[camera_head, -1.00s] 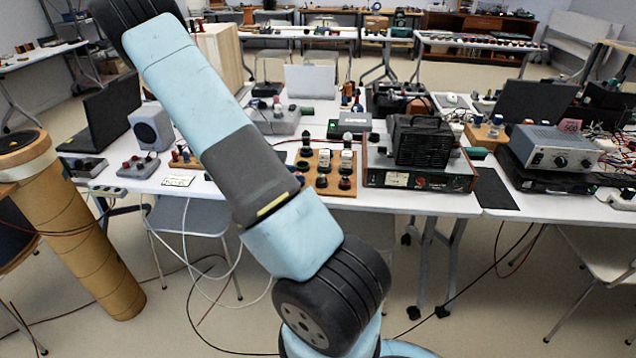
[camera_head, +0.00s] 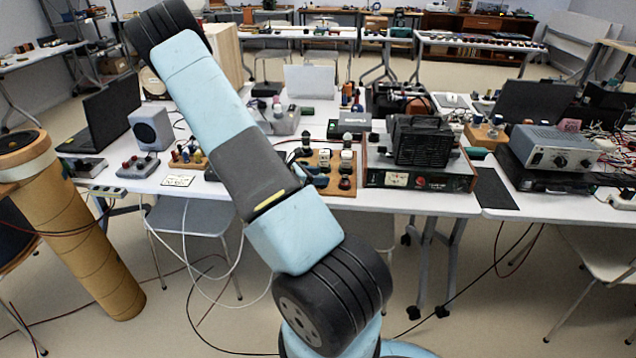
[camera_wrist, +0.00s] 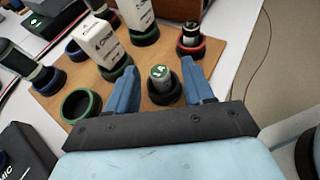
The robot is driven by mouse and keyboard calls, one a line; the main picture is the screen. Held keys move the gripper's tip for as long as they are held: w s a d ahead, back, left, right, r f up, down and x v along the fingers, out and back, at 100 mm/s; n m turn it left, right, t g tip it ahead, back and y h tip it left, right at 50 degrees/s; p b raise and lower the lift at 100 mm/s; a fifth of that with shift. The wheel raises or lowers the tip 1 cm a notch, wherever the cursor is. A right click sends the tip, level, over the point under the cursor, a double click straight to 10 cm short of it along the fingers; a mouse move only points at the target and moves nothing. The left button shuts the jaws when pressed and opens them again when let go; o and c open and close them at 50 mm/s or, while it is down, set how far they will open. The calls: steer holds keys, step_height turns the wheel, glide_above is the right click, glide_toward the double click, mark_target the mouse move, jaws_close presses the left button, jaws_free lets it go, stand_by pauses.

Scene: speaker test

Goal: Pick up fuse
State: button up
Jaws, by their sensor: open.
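In the wrist view, a small upright cylinder with a grey top and a green mark (camera_wrist: 160,76), which looks like the fuse, stands in a black ring holder on a wooden board (camera_wrist: 227,32). My gripper (camera_wrist: 158,64) is open, with one blue finger on each side of this cylinder. I cannot tell whether either finger touches it. In the head view, the wooden board (camera_head: 322,187) lies near the front edge of the white table, partly behind my arm.
Around the cylinder stand white blocks (camera_wrist: 96,42) in green rings, an empty green ring (camera_wrist: 80,105) and a dark cylinder in a red ring (camera_wrist: 190,38).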

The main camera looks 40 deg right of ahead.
jaws_close()
stand_by(0.4)
steer(key=shift+r, duration=0.1)
